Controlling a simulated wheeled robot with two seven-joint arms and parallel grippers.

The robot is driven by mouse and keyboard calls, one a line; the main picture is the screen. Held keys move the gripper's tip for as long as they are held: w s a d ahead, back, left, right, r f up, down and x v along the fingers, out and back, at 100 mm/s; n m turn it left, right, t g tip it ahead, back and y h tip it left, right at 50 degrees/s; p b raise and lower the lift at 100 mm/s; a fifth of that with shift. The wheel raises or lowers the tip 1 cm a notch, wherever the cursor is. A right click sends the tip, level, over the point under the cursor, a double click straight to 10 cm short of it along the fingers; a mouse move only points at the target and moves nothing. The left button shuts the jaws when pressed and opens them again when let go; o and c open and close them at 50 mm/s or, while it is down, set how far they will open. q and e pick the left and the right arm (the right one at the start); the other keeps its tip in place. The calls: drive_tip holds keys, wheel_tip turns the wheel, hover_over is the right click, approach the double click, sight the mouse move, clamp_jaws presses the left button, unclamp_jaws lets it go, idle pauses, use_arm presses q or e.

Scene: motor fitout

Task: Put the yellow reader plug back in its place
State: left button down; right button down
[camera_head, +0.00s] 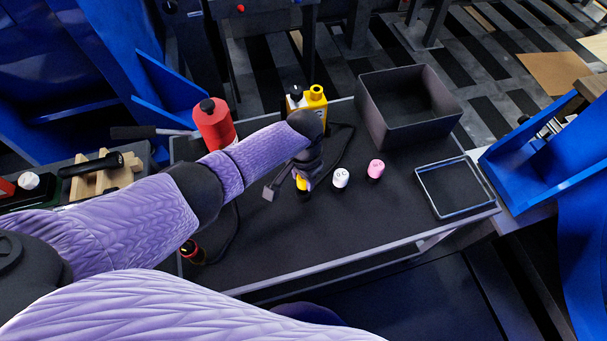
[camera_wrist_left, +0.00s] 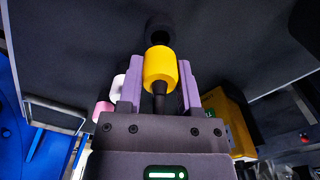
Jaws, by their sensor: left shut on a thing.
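The yellow plug (camera_head: 302,183) is between the fingers of my left gripper (camera_head: 299,180), low over the dark tabletop. In the left wrist view, the yellow plug (camera_wrist_left: 160,64) sits between the two purple fingers of the gripper (camera_wrist_left: 160,80), which is shut on it. A dark stem or cable runs from it towards the palm. A dark round shape (camera_wrist_left: 158,27) shows just beyond the plug; I cannot tell whether it is a socket or a shadow. The yellow reader box (camera_head: 315,101) stands at the table's back edge. My right gripper is out of view.
A white plug (camera_head: 341,178) and a pink plug (camera_head: 376,168) stand right of the gripper. A black open box (camera_head: 432,128) and a wire-edged tray (camera_head: 463,213) are further right. A red canister (camera_head: 213,125) stands left. The front middle of the table is clear.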

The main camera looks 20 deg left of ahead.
sight(304, 185)
use_arm(q)
drive_tip(key=shift+f, duration=0.35)
drive_tip(key=shift+f+b, duration=0.2)
drive_tip(key=shift+b, duration=0.2)
drive_tip(key=shift+f, duration=0.1)
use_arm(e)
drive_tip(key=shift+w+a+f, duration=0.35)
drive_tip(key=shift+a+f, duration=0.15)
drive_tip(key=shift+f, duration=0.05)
use_arm(q)
drive_tip(key=shift+f, duration=0.25)
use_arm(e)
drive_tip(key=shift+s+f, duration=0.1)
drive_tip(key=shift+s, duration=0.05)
use_arm(q)
drive_tip(key=shift+f+b, duration=0.4)
drive_tip(key=shift+b, duration=0.1)
drive_tip(key=shift+f, duration=0.2)
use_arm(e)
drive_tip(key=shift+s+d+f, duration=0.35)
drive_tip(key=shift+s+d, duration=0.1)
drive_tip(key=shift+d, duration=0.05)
use_arm(q)
drive_tip(key=shift+f, duration=0.1)
